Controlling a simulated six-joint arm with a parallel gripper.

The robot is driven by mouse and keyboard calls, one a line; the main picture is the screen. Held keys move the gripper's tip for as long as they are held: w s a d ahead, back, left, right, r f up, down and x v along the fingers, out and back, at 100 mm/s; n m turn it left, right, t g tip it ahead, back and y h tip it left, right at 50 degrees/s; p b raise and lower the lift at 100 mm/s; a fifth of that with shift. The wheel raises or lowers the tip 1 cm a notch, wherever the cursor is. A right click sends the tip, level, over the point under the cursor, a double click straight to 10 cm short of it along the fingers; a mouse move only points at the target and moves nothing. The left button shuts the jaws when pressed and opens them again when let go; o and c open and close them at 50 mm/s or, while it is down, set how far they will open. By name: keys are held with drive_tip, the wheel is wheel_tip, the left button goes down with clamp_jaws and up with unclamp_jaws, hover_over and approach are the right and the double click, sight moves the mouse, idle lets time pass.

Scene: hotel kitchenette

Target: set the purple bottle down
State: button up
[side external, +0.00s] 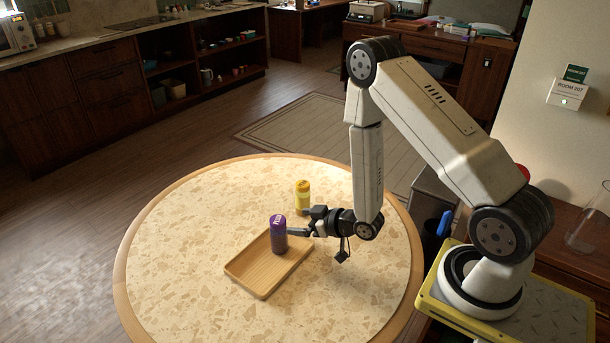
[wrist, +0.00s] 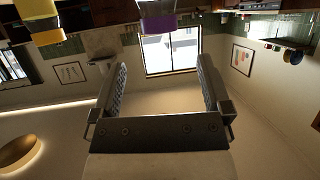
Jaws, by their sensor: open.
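The purple bottle (side external: 278,236) stands upright on the wooden tray (side external: 262,284), near its back edge. In the wrist view, the purple bottle (wrist: 172,22) shows at the top centre, cut off by the frame edge. My gripper (side external: 298,232) is low and level at the bottle's right side, its fingers pointing at the bottle. In the wrist view my gripper (wrist: 161,68) has its two fingers spread wide, with nothing between them. The bottle shows beyond the fingertips there; I cannot tell whether a finger touches it.
A yellow bottle (side external: 302,197) stands on the round table (side external: 190,215) behind the tray, close to my gripper. It also shows in the wrist view (wrist: 38,15) at the top left. The table's left and front parts are clear.

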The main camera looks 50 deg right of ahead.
drive_tip(key=shift+v, duration=1.2)
drive_tip(key=s+a+r+g, duration=0.2)
drive_tip(key=s+r+g, duration=0.2)
drive_tip(key=r+g, duration=0.1)
drive_tip(key=s+a+r+m+g+h, duration=0.1)
drive_tip(key=s+a+r+g, duration=0.2)
drive_tip(key=s+r+g, duration=0.2)
wheel_tip(320, 180, up, 3)
drive_tip(key=shift+s+a+r+m+g+h, duration=0.1)
drive_tip(key=shift+s+a+m+g+h, duration=0.1)
drive_tip(key=shift+a+m+g+h, duration=0.15)
